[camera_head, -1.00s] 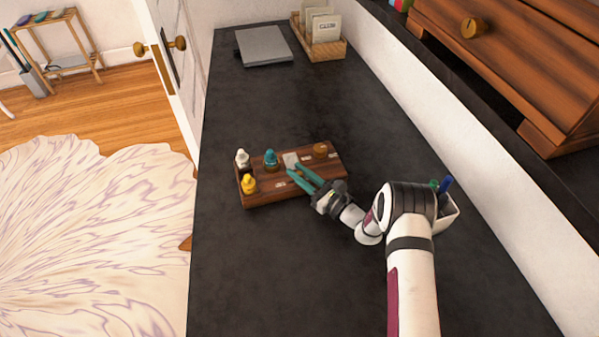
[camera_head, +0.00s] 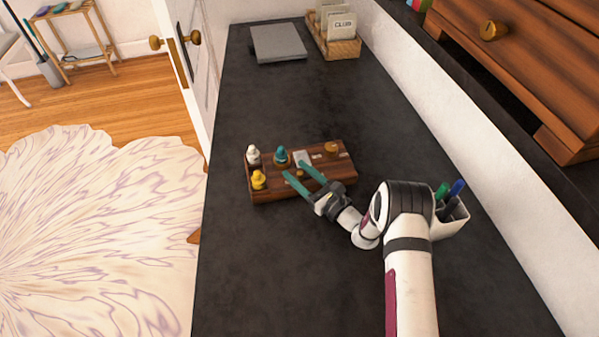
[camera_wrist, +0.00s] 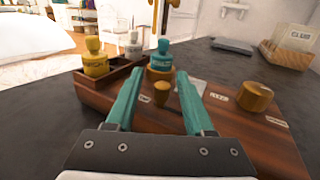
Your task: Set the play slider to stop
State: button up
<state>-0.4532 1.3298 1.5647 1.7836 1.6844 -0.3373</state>
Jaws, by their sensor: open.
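A wooden box (camera_head: 318,183) stands on the dark counter, and its top also shows in the wrist view (camera_wrist: 229,133). A small wooden peg (camera_wrist: 161,90), probably the play slider, stands upright on the top; in the head view the peg (camera_head: 299,173) is small. A small white label (camera_wrist: 145,99) lies beside its left side, too small to read surely. My gripper (camera_head: 294,168) is open, with its two teal fingers on either side of the peg. In the wrist view, my gripper (camera_wrist: 159,75) shows gaps between the peg and both fingers.
A round wooden knob (camera_wrist: 254,96) is right of the fingers. Yellow (camera_wrist: 95,60), white (camera_wrist: 134,48) and teal (camera_wrist: 161,56) bottles stand at the left and behind. A pen holder (camera_head: 450,220) stands close to my arm.

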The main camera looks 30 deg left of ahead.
jog(key=shift+d, duration=0.1)
jog(key=v, duration=1.5)
jog(key=shift+s+d, duration=0.2)
jog(key=shift+d, duration=0.1)
jog(key=shift+r, duration=0.1)
jog(key=s+r+n+g, duration=0.3)
jog(key=r+n+g, duration=0.1)
jog(key=r, duration=0.2)
jog(key=s+r+n+g, duration=0.3)
jog(key=s+r, duration=0.1)
jog(key=r, duration=0.3)
jog(key=s+d+r+n+g+h, duration=0.3)
jog(key=s+d+r+n+h, duration=0.25)
jog(key=s, duration=0.35)
jog(key=s+d+n+t+h, duration=0.1)
jog(key=s+d+t+h, duration=0.1)
jog(key=s+d+h, duration=0.2)
jog(key=s+d+n+t+h, duration=0.2)
jog(key=s+d+h, duration=0.2)
jog(key=d, duration=0.6)
jog(key=shift+s+d+f+t+h, duration=0.3)
jog(key=shift+s+d+t+h, duration=0.1)
jog(key=shift+h, duration=0.65)
